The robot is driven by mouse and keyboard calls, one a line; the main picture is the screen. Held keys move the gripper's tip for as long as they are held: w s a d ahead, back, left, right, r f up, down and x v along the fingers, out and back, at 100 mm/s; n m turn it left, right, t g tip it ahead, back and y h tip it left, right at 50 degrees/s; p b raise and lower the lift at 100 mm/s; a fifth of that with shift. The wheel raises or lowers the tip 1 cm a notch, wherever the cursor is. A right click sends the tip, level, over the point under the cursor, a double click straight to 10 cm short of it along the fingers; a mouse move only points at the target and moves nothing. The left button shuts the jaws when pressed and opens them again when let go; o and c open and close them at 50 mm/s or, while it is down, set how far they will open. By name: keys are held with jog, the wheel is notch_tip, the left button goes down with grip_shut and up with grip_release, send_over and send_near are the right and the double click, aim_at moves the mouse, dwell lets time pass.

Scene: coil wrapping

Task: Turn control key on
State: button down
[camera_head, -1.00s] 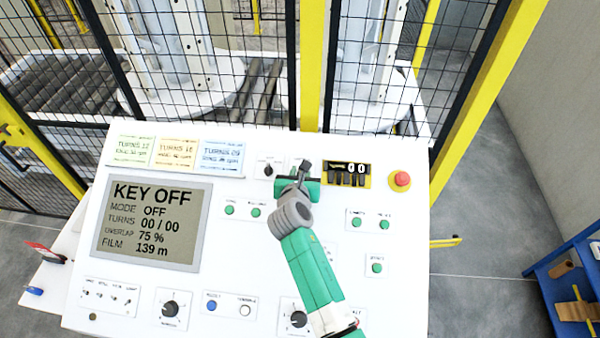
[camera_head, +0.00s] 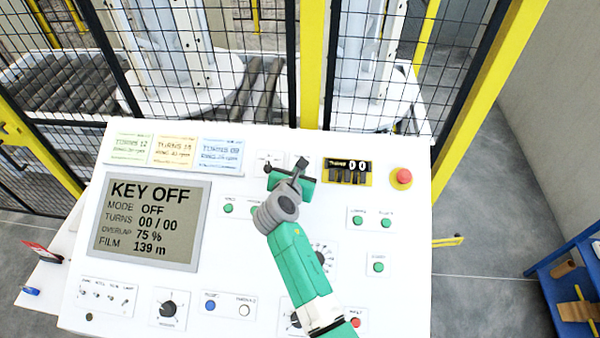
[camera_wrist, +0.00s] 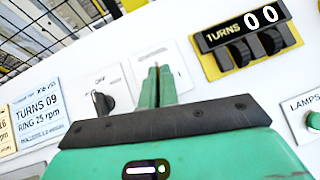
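The control panel's screen (camera_head: 150,222) reads KEY OFF and MODE OFF. A small black switch (camera_head: 267,168) sits on the panel's upper part, just left of my gripper (camera_head: 301,163). In the wrist view this black switch (camera_wrist: 103,102) is on a white plate marked OFF, left of my fingers. My gripper (camera_wrist: 157,72) has its two green fingers close together, with no object visible between them. They point at a second white plate (camera_wrist: 178,66) right of the switch. What lies directly behind the fingers is hidden. I cannot tell whether the fingertips touch the panel.
The turns counter (camera_head: 347,171) and red emergency button (camera_head: 401,177) are right of my gripper. Paper cards (camera_head: 172,151) lie at the upper left. Green buttons (camera_head: 372,220) are at the right. A yellow-framed mesh fence (camera_head: 312,70) stands behind the panel.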

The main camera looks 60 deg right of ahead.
jog(key=m+g+b, duration=0.1)
jog(key=m, duration=0.1)
jog(key=m+g+b, duration=0.1)
jog(key=m+g, duration=0.1)
jog(key=m+g+b, duration=0.1)
jog(key=m, duration=0.1)
jog(key=shift+w+m+g+y, duration=0.3)
jog(key=shift+g, duration=0.1)
jog(key=m+g+y+b, duration=0.1)
jog(key=m+b, duration=0.1)
jog(key=m+g+y+b, duration=0.1)
jog(key=m+g+b, duration=0.1)
jog(key=b, duration=0.1)
jog(key=shift+w+d+f+m, duration=0.15)
jog(key=shift+f+m, duration=0.05)
jog(key=shift+m, duration=0.2)
jog(key=m+y+b, duration=0.1)
jog(key=b, duration=0.2)
jog(key=shift+f+m+g+b, duration=0.1)
jog(key=shift+m+g+b, duration=0.2)
jog(key=shift+m+b, duration=0.1)
jog(key=m+b, duration=0.1)
jog(key=b, duration=0.1)
jog(key=m+y+b, duration=0.1)
jog(key=b, duration=0.1)
jog(key=shift+r+g, duration=0.25)
jog(key=shift+g, duration=0.15)
jog(key=shift+r+m+y+b, duration=0.2)
jog(key=shift+m+y+b, duration=0.25)
jog(key=shift+b, duration=0.4)
